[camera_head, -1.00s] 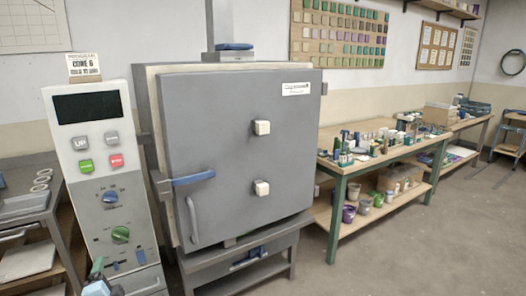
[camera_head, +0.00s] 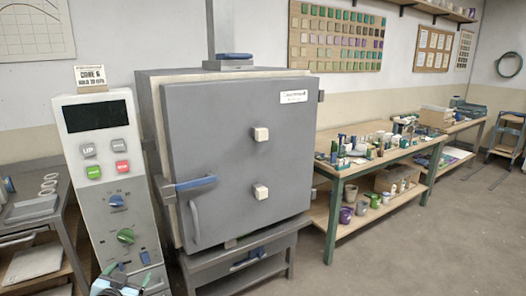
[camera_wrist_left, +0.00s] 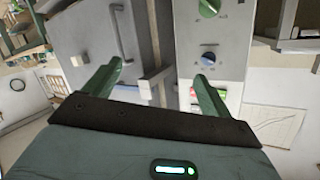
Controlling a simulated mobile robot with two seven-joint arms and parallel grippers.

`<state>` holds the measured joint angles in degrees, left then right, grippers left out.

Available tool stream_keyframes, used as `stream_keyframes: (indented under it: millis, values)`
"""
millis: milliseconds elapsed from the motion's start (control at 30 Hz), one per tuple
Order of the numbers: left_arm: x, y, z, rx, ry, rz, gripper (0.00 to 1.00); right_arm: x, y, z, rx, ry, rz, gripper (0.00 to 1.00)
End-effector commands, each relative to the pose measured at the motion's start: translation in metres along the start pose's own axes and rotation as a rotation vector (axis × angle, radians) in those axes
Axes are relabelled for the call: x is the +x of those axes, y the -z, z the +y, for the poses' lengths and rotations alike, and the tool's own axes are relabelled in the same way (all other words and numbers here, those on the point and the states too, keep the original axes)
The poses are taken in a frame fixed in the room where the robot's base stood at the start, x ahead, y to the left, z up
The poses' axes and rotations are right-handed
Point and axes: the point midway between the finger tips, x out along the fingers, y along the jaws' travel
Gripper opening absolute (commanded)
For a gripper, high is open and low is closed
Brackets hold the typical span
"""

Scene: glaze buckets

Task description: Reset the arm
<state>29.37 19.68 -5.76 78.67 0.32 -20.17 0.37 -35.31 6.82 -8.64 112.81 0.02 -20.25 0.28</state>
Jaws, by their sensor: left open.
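My left gripper (camera_head: 126,279) shows at the bottom left of the head view, in front of the lower part of the control panel (camera_head: 107,190). It is open and empty. In the left wrist view its two green fingers stand apart, and the gripper (camera_wrist_left: 160,74) faces the kiln front and the panel, with nothing between the fingertips. The panel has a dark screen, buttons and blue and green knobs. My right gripper is in neither view.
The grey kiln (camera_head: 235,130) has a shut door with a blue-handled latch (camera_head: 195,184). A workbench (camera_head: 350,171) with glaze pots stands to the right. A metal side table (camera_head: 33,208) is at the left. Open floor (camera_head: 430,245) lies at the front right.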

Motion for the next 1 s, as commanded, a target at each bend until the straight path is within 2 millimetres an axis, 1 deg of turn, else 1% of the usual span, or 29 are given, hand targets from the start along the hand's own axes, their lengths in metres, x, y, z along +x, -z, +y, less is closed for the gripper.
stream_keyframes:
  millis: [33,167,233,267,367,400,467,500,567,600,667,700,767,800,900,1000]
  values:
    - [-0.009,-0.020,0.016,-0.001,-0.022,-0.025,0.84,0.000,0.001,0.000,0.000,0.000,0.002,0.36]
    - [-0.032,-0.052,0.044,-0.006,-0.062,-0.060,0.84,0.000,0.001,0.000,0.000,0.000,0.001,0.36]
    - [-0.048,-0.070,0.061,-0.011,-0.087,-0.082,0.84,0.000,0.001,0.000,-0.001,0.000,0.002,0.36]
    - [-0.055,-0.079,0.069,-0.015,-0.099,-0.092,0.84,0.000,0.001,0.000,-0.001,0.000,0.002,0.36]
    - [-0.088,-0.112,0.098,-0.029,-0.141,-0.135,0.84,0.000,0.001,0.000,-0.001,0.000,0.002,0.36]
    - [-0.104,-0.126,0.110,-0.037,-0.161,-0.155,0.84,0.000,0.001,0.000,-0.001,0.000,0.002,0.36]
    - [-0.130,-0.145,0.129,-0.051,-0.189,-0.186,0.84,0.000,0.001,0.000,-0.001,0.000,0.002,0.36]
    - [-0.149,-0.158,0.140,-0.062,-0.207,-0.208,0.84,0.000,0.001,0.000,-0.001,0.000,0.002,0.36]
    - [-0.177,-0.174,0.157,-0.079,-0.233,-0.238,0.84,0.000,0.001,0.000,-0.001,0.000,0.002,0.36]
    - [-0.197,-0.185,0.167,-0.091,-0.249,-0.260,0.84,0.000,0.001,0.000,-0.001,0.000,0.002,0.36]
    - [-0.227,-0.198,0.181,-0.111,-0.272,-0.292,0.84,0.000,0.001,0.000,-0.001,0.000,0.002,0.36]
    - [-0.247,-0.206,0.189,-0.124,-0.286,-0.315,0.84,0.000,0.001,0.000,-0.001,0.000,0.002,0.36]
    - [-0.277,-0.216,0.201,-0.144,-0.305,-0.347,0.84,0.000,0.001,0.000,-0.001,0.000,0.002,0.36]
    - [-0.297,-0.221,0.207,-0.159,-0.316,-0.369,0.84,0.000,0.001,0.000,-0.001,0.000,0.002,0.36]
    - [-0.339,-0.230,0.219,-0.189,-0.336,-0.416,0.84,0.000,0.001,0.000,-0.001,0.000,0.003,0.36]
    - [-0.371,-0.234,0.227,-0.213,-0.349,-0.452,0.84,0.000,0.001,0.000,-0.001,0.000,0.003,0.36]
